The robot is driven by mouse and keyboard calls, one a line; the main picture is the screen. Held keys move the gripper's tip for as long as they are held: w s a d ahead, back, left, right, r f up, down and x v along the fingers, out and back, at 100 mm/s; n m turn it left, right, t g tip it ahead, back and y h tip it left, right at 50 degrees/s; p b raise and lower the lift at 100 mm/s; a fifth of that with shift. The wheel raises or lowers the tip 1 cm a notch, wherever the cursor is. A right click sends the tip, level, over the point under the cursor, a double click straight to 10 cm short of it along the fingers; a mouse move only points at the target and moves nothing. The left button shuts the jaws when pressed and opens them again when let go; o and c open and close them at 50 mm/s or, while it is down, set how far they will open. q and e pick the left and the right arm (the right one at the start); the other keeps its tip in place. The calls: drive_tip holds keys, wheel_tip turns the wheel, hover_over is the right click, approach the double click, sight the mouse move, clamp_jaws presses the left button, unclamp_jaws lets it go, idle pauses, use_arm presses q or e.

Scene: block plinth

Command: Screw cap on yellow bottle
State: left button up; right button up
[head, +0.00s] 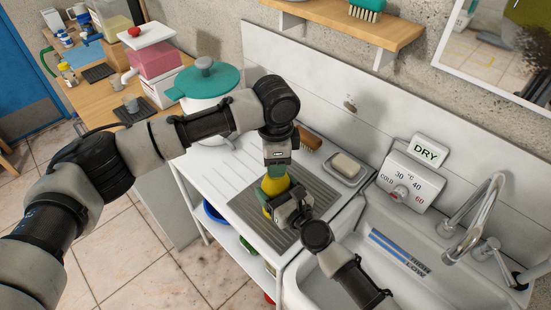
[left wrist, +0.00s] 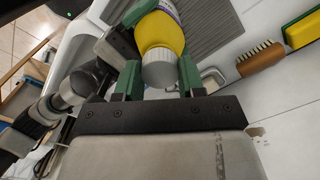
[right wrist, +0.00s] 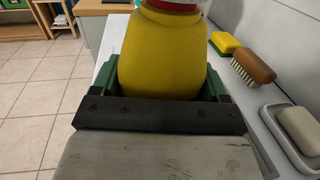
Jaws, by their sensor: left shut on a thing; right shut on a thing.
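My left gripper (head: 275,170) comes down from above. In the left wrist view the pale grey cap (left wrist: 160,68) sits at the top of the bottle, between my left fingers, which are shut on it. I cannot tell how tightly the cap is seated. The head view hides the cap behind my left gripper.
A brown brush (head: 310,139) and a soap dish (head: 342,176) lie behind the bottle. A yellow-green sponge (left wrist: 303,30) lies past the brush. The sink basin (head: 440,255) and tap (head: 480,215) are at right. A white pot (head: 204,95) with teal lid stands behind my left arm.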

use_arm(q)
drive_tip(key=m, duration=1.3)
drive_tip(key=shift+m, duration=0.4)
drive_tip(key=m, duration=0.6)
drive_tip(key=shift+f, duration=0.1)
drive_tip(key=m, duration=0.4)
drive_tip(key=shift+w, duration=0.1)
drive_tip(key=m, duration=0.3)
drive_tip(key=o, duration=0.9)
drive_tip(key=shift+f, duration=0.1)
